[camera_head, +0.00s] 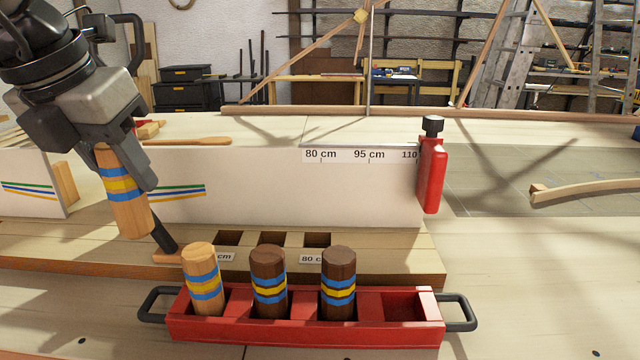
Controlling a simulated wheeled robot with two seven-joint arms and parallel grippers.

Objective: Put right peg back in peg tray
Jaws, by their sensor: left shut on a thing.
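My left gripper (128,165) is shut on a light wooden peg (128,215) with blue and yellow bands. The peg hangs slightly tilted at the left, above the wooden bench board. The red peg tray (305,328) with black end handles is at the front centre. A light banded peg (203,278) stands in its leftmost compartment. A dark banded peg (268,281) and another dark banded peg (338,283) stand in the two middle compartments. The rightmost compartment (405,305) is empty. My right gripper is not in view.
A wooden board with square holes (317,240) and centimetre labels lies behind the tray. A white fence (285,190) marked 80, 95 and 110 stands behind it, with a red clamp (432,175) at its right end. A bent lath (590,188) lies far right. The tabletop right of the tray is clear.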

